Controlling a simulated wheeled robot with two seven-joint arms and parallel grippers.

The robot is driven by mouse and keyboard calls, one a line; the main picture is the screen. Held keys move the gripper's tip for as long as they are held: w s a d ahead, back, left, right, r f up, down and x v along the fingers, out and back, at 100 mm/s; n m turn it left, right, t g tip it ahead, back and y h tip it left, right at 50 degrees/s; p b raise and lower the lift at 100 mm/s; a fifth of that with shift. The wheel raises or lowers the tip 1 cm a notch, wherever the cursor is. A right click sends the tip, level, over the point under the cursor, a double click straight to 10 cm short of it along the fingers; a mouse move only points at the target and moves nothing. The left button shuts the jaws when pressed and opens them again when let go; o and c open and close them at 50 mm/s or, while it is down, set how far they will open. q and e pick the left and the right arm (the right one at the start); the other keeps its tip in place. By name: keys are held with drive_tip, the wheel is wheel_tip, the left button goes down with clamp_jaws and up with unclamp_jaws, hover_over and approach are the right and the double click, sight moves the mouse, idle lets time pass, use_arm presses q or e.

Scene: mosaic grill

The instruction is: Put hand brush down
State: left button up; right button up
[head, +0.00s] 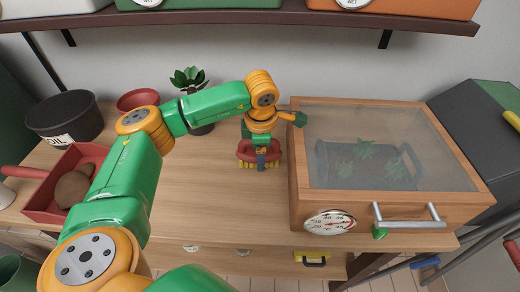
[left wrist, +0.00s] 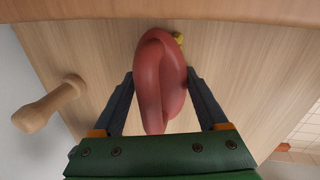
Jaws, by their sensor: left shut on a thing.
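The hand brush (head: 246,153) is red with yellow bristles and shows at the middle of the table, left of the glass-lidded wooden box. My left gripper (head: 261,155) points down over it and is shut on it. In the left wrist view the brush's rounded red body (left wrist: 160,80) lies between the two dark fingers of my left gripper (left wrist: 161,78), with a small yellow bit at its far end. The brush is at or just above the tabletop; I cannot tell whether it touches. My right gripper does not show.
The wooden box (head: 294,185) with a glass lid stands close on the right. The wooden table (head: 210,205) is bare left of the brush.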

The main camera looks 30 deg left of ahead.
use_arm(q)
drive_tip(key=shift+f, duration=0.15)
drive_tip(key=o, duration=1.2)
drive_tip(key=r, duration=0.2)
drive_tip(key=d+r, duration=0.1)
drive_tip(key=r, duration=0.1)
drive_tip(key=s+r+b, duration=0.1)
drive_tip(key=r, duration=0.2)
drive_tip(key=shift+d, duration=0.2)
